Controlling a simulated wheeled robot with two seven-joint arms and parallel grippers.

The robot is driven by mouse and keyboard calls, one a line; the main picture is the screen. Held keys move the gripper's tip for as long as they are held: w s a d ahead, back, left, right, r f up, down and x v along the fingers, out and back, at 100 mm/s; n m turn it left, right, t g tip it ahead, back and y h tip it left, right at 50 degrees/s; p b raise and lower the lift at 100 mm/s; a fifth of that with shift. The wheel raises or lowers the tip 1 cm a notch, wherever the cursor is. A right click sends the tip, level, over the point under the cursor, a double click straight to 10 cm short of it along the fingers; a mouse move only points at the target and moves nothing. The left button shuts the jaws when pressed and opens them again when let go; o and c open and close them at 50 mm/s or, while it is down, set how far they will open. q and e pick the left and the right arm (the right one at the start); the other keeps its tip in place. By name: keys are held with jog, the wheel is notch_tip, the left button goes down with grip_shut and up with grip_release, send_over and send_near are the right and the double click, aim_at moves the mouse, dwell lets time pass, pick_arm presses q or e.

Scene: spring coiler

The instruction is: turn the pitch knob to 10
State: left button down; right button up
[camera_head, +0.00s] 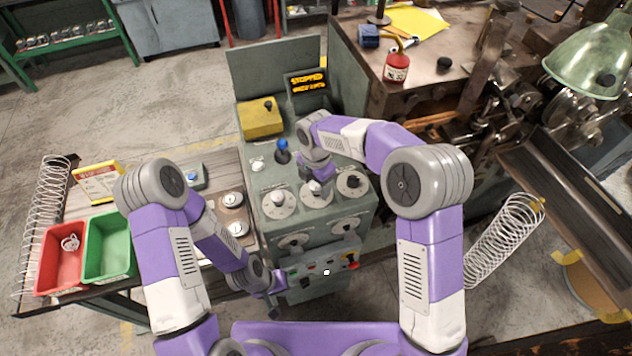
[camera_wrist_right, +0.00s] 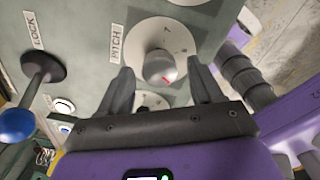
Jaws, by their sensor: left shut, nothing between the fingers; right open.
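The pitch knob (camera_wrist_right: 160,66) is a pale round knob with a red mark, on a white numbered dial under a PITCH label (camera_wrist_right: 116,43). The red mark points toward the lower right in the right wrist view; the number it meets is not legible. My right gripper (camera_wrist_right: 163,90) is open, its two fingers on either side of the knob with visible gaps. In the head view, my right gripper (camera_head: 318,187) hides most of the middle upper dial (camera_head: 311,202). My left gripper (camera_head: 279,304) is shut and empty, low at the machine's front left.
A blue-ball lock lever (camera_head: 282,145) stands behind the dials; it also shows in the right wrist view (camera_wrist_right: 18,125). Neighbouring dials (camera_head: 278,204) flank the middle one. A red button (camera_head: 353,259) is on the front panel. Red (camera_head: 62,258) and green bins (camera_head: 109,247) stand left.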

jog(key=c, duration=1.1)
jog(key=shift+o, duration=0.2)
jog(key=shift+m, duration=0.3)
jog(key=m, duration=0.5)
jog(key=shift+w+m, duration=0.1)
jog(key=shift+m, duration=0.2)
jog(key=m, duration=0.5)
jog(key=shift+m, duration=0.3)
jog(key=o, duration=1.1)
jog(key=shift+c, duration=0.2)
